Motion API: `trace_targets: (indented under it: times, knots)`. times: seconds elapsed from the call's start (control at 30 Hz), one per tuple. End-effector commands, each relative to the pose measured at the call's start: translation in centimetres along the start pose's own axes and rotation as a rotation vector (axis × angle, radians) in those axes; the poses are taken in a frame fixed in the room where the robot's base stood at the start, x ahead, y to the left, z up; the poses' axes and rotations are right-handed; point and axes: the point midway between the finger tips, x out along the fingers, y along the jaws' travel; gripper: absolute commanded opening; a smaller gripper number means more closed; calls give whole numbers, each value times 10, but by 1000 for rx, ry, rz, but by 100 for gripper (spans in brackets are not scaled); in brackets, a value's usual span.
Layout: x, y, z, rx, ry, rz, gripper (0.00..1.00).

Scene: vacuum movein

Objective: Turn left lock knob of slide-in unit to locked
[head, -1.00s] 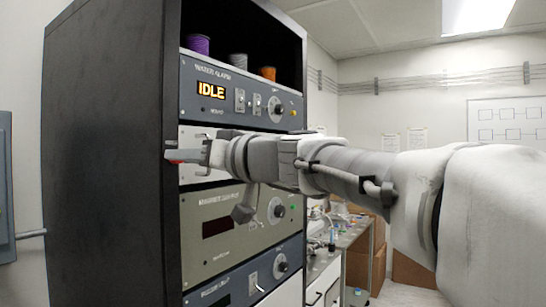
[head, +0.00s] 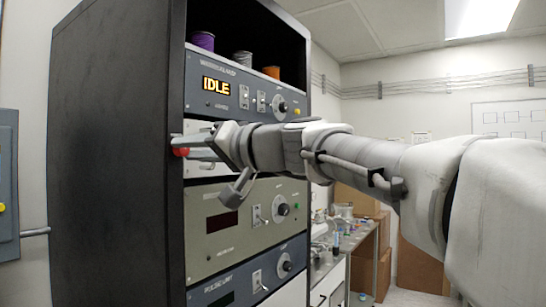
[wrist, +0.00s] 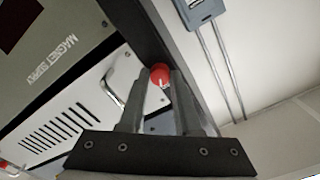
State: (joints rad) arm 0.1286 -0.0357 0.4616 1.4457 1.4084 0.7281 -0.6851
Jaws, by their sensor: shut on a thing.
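The left lock knob (wrist: 160,73) is a small red knob with a white mark, at the edge of the white slide-in unit (wrist: 87,108) in the wrist view. In the head view the red knob (head: 181,152) shows at the rack's left front post. My gripper (wrist: 156,84) is shut on this knob, one finger on each side of it. In the head view my gripper (head: 179,146) reaches in from the right and hides much of the slide-in unit (head: 197,127). I cannot tell from the mark whether the knob is locked.
A metal handle (wrist: 113,88) stands out from the unit close to the fingers. Another red knob (wrist: 5,165) shows at the wrist view's left edge. A grey wall box (head: 8,185) stands left.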

Motion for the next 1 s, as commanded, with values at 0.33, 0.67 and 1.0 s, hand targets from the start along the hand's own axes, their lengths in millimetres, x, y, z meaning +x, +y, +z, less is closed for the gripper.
trace_targets:
  times: [0.33,0.67,1.0]
  knots:
    - [0,0,0,330,0,-1,0]
    - [0,0,0,644,0,0,0]
    - [0,0,0,930,0,1,0]
